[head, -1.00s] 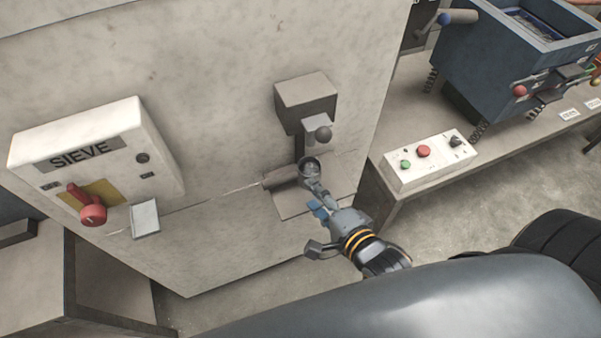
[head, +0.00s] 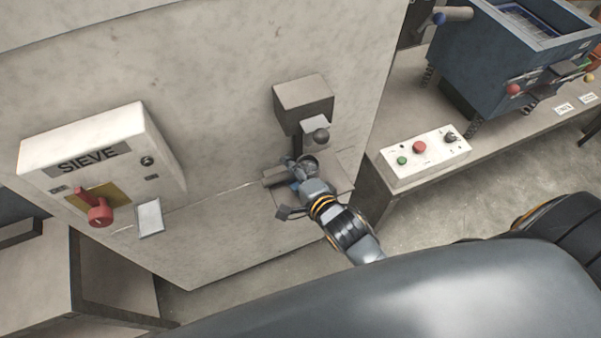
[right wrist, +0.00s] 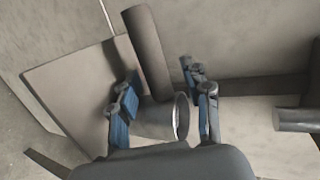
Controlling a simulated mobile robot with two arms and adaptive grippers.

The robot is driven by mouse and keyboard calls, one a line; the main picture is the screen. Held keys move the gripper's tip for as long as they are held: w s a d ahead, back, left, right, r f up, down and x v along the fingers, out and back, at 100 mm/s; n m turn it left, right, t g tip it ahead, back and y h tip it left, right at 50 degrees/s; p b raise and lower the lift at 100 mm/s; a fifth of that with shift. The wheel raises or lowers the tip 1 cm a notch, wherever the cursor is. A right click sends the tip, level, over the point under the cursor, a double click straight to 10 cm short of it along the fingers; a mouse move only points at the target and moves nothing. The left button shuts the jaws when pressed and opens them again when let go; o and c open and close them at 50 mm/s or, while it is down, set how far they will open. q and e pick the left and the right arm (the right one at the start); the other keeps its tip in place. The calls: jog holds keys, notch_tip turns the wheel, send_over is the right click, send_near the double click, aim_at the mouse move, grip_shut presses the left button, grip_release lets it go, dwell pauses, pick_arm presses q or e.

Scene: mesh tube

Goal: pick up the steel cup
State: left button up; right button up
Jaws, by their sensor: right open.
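The steel cup (right wrist: 158,120) shows in the right wrist view as a grey metal cup with its round rim facing right. It sits between the two blue-padded fingers of my right gripper (right wrist: 165,112), which is open with a finger on either side of it. In the head view the cup (head: 310,164) is small and partly hidden by my right gripper (head: 298,176), under the grey dispenser on the wall. Whether the fingers touch the cup, I cannot tell. My left gripper is not in view.
A grey cylinder (right wrist: 150,55) reaches close to the cup. A grey box with a dark ball knob (head: 321,135) is above it. The white SIEVE box (head: 105,150) with a red switch is at left. A button panel (head: 425,158) and a blue machine (head: 505,60) stand on the right bench.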

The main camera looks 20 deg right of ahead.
jog(key=shift+s, duration=0.1)
grip_shut()
jog(key=shift+r, duration=0.15)
